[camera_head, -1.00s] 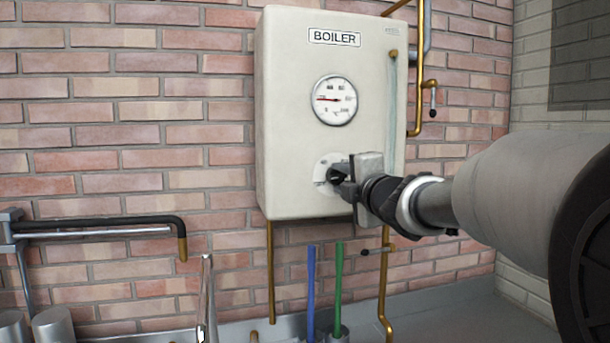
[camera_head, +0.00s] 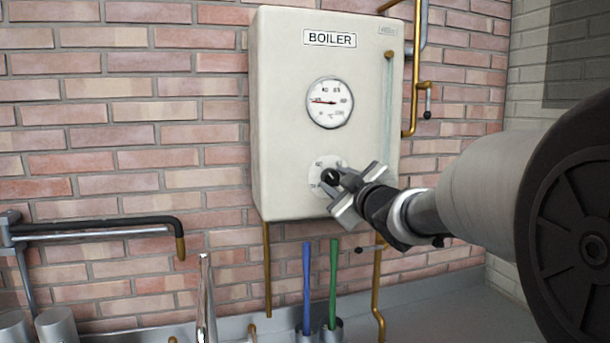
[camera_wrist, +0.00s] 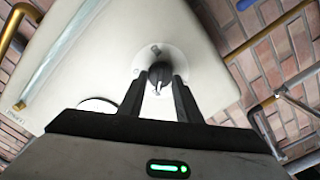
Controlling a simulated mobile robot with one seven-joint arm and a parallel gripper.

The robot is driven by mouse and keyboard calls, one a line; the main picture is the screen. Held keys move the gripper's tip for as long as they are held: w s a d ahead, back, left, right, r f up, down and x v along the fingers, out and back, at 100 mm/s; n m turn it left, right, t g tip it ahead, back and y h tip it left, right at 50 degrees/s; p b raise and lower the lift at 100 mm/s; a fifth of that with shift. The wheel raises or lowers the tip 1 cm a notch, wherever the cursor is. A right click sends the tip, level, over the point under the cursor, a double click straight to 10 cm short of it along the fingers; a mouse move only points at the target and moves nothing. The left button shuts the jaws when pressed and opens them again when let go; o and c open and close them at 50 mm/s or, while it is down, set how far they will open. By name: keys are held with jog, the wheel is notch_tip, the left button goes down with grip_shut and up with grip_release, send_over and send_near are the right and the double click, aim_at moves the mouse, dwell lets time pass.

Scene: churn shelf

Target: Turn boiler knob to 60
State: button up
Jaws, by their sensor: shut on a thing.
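The boiler (camera_head: 285,130) is a pale box on the brick wall. Its round gauge (camera_head: 330,102) has a red needle pointing left; the small numbers are too blurred to read surely. The dark boiler knob (camera_head: 329,178) sits on a pale round plate below the gauge. My gripper (camera_head: 336,182) reaches in from the right and is shut on the knob. In the wrist view the knob (camera_wrist: 159,77) shows between the two dark fingers of my gripper (camera_wrist: 160,84), with a light pointer on it. The knob's setting cannot be read.
Brass pipes (camera_head: 411,100) run along the boiler's right side and below it. A blue stick (camera_head: 307,290) and a green stick (camera_head: 333,285) stand under the boiler. A black-sleeved pipe (camera_head: 100,224) juts out at the lower left.

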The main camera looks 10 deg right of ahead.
jog(key=m+p, duration=0.2)
jog(key=m, duration=0.2)
jog(key=shift+r+m, duration=0.1)
jog(key=shift+m, duration=0.2)
jog(key=m+p, duration=0.1)
jog(key=m, duration=0.2)
jog(key=shift+d+m+p, duration=0.1)
jog(key=shift+m+p, duration=0.3)
jog(key=m+p, duration=0.2)
jog(key=m, duration=0.2)
jog(key=shift+m+p, duration=0.6)
jog(key=shift+m, duration=1.2)
jog(key=o, duration=1)
